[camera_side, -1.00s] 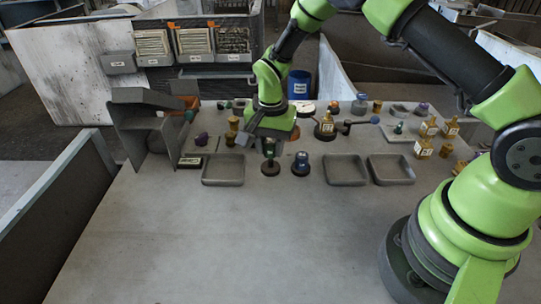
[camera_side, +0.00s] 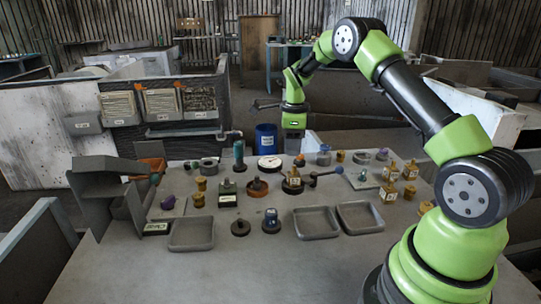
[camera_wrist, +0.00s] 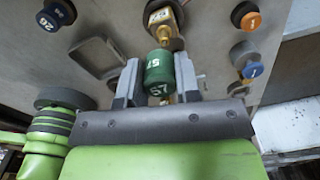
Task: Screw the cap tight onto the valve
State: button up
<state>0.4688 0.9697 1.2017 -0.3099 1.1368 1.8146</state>
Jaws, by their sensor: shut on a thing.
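In the wrist view, my gripper (camera_wrist: 157,66) is shut on a green cap (camera_wrist: 160,76) marked 57, one finger on each side. A brass valve (camera_wrist: 163,18) with a light label stands on a dark round base just beyond the cap. The stem seems to lie close to the cap, but I cannot tell whether they touch. In the side view, a labelled brass valve (camera_side: 293,184) stands on the table below my raised wrist. My fingers and the cap are not clear there. An empty-looking dark round stand (camera_side: 240,228) is near the front.
A blue-topped part (camera_side: 271,221) stands beside the empty stand. Shallow grey trays (camera_side: 192,247) lie at the front. Several brass parts (camera_side: 410,171) stand at right. A gauge (camera_side: 269,163) and a blue drum (camera_side: 266,138) are behind. The front table (camera_side: 275,275) is clear.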

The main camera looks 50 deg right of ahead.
jog(key=shift+s+d, duration=0.1)
jog(key=shift+d, duration=0.25)
jog(key=n, duration=1.4)
jog(key=shift+f, duration=1.5)
jog(key=shift+f, duration=0.15)
jog(key=shift+f, duration=0.35)
jog(key=shift+f, duration=0.95)
